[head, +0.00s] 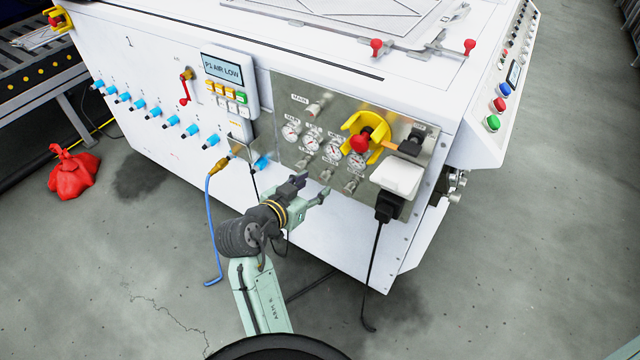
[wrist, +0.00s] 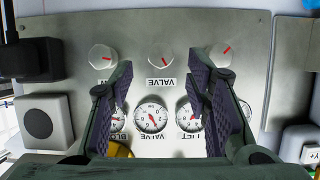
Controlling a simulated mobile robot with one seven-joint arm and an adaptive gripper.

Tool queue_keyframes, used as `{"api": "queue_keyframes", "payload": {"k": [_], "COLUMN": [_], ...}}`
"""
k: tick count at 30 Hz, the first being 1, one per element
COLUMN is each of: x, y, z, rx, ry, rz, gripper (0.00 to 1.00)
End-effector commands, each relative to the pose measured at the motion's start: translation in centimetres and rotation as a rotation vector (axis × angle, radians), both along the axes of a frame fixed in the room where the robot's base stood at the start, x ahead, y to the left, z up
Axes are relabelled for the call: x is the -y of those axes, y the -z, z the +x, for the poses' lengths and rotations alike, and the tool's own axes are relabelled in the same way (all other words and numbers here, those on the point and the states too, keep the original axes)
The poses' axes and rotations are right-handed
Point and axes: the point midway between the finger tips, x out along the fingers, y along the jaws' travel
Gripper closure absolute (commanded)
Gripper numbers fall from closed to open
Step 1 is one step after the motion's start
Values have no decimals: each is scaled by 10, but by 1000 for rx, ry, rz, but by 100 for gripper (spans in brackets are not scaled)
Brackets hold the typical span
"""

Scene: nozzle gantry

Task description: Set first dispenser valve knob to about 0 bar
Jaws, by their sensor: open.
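The regulator panel shows small round knobs with red pointer lines and white dial gauges. In the wrist view, the knob marked VALVE (wrist: 160,57) sits between a left knob (wrist: 102,57) and a right knob (wrist: 220,55). A gauge with a red needle (wrist: 150,115) shows just beyond the VALVE label; its reading is too small to tell. My gripper (wrist: 160,85) is open and empty, its two fingers on either side of the VALVE knob's column, apart from it. In the head view my gripper (head: 313,188) is in front of the panel's lower part, below the gauges.
A red knob on a yellow guard (head: 362,141) and a white box with a black plug and cable (head: 397,178) project at the panel's right. A display (head: 222,69) reads "P1 AIR LOW". Blue fittings and a blue hose (head: 209,230) are on the left.

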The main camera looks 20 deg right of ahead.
Motion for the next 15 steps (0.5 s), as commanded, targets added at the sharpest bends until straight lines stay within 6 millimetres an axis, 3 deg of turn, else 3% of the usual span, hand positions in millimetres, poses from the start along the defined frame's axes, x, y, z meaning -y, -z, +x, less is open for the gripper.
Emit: {"api": "queue_keyframes", "payload": {"k": [6,15], "x": [24,32], "y": [14,16], "z": [19,26], "rx": [1,1], "ry": [0,-3], "rz": [0,-1], "gripper": [56,56]}}
